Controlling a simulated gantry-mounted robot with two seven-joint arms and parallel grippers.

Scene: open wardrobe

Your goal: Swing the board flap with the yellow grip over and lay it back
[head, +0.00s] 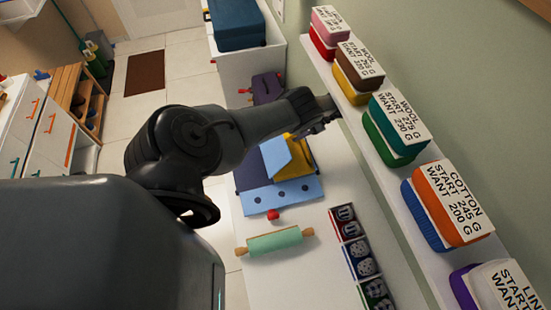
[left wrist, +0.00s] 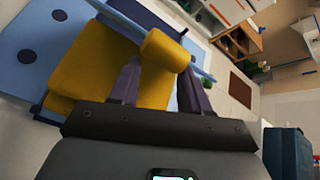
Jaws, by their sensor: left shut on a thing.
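The board (head: 285,195) is light blue with dark round dots and lies on the white counter. Its flap (head: 275,155) is raised and tilted, light blue on one face, with yellow beside it. My left gripper (head: 318,130) is at the flap's upper right. In the left wrist view, the fingers of my left gripper (left wrist: 160,85) are shut on the rounded yellow grip (left wrist: 165,50). A larger yellow piece (left wrist: 95,65) and the dotted board (left wrist: 45,45) show to the left. The gripper hides part of the flap. My right gripper is not in view.
A green rolling pin (head: 275,243) and a red knob (head: 273,214) lie below the board. Dark patterned boxes (head: 357,243) stand to their right. A shelf with labelled yarn blocks (head: 397,128) runs along the right wall. A blue case (head: 238,25) sits beyond the board.

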